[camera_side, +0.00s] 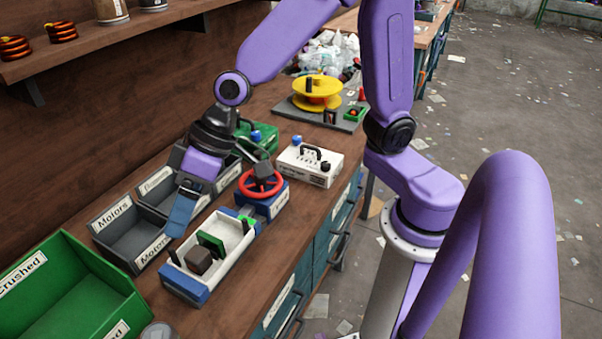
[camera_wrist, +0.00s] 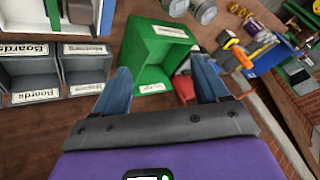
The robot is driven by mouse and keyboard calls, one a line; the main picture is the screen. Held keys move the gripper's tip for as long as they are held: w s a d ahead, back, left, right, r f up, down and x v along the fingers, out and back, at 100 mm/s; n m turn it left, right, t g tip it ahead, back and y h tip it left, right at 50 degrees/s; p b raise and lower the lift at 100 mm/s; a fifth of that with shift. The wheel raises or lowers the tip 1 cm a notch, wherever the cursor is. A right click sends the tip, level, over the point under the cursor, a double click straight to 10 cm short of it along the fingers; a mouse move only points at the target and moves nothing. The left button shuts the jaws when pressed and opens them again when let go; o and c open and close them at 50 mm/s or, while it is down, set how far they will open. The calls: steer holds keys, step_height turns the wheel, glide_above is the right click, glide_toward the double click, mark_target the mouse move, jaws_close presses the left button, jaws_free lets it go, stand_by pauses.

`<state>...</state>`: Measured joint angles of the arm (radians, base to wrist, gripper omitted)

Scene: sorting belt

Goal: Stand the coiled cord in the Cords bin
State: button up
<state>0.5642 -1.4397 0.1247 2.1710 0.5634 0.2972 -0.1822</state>
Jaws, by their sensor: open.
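I cannot pick out the coiled cord for sure in either view. Orange-and-black coils (camera_side: 14,47) sit on the wall shelf at upper left in the side view; I cannot tell whether one is the cord. No label reading Cords is legible. A row of grey bins (camera_side: 113,222) stands along the wall side of the bench, the near one marked Motors; grey bins (camera_wrist: 30,75) marked Boards show in the wrist view. My gripper (camera_side: 182,212) points down over this row, blue fingers apart. In the wrist view my gripper (camera_wrist: 163,75) has nothing between its fingers.
A green Crushed bin (camera_side: 75,300) stands at the near left. A white-and-blue tray (camera_side: 222,262) holds a dark block. A red wheel (camera_side: 261,184), a white box (camera_side: 310,165) and a yellow spool (camera_side: 316,92) stand farther along the bench. Bare bench lies along its front edge.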

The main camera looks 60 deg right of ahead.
steer(key=s+d+f+n+g+h, duration=0.1)
steer(key=s+d+n+h, duration=0.5)
steer(key=s+d, duration=1.1)
steer(key=d+g, duration=0.1)
steer(key=d, duration=0.1)
steer(key=shift+s+d+f+g, duration=0.2)
steer(key=shift+s+d+g, duration=0.1)
steer(key=shift+s, duration=0.05)
